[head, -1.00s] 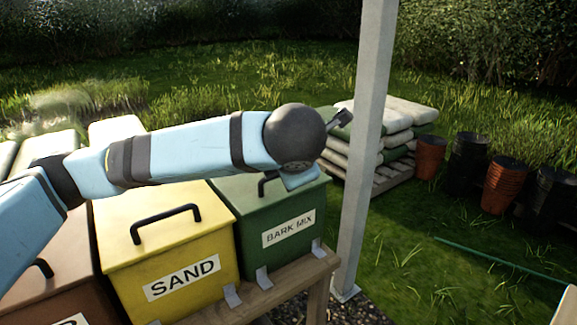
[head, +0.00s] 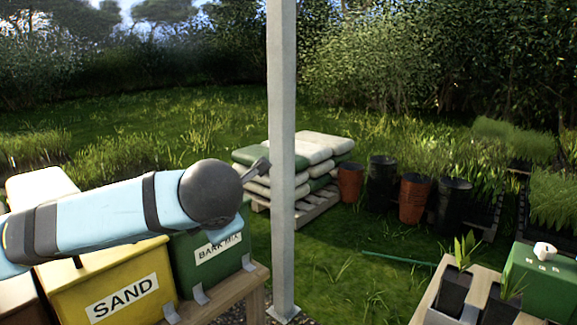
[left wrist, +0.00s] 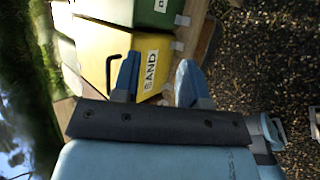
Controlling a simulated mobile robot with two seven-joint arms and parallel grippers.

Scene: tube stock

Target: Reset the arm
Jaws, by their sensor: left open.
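My left arm comes in from the left in the head view, stretched over the lidded bins, with its round dark joint near the green bin. My left gripper (left wrist: 157,80) shows in the left wrist view with its two blue fingers apart and nothing between them. Beyond the fingers is the yellow SAND bin (left wrist: 105,42), which also shows in the head view (head: 84,284). The green BARK MIX bin (head: 192,265) stands to its right, partly hidden by my arm. The left fingers are not clearly seen in the head view. My right gripper is not in view.
A grey post (head: 281,150) rises just right of the bins' wooden bench (head: 225,300). Behind it are stacked sacks (head: 318,145) on a pallet. Black and terracotta pots (head: 414,200) stand further right. A table at lower right holds potted plants and a green box (head: 537,282).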

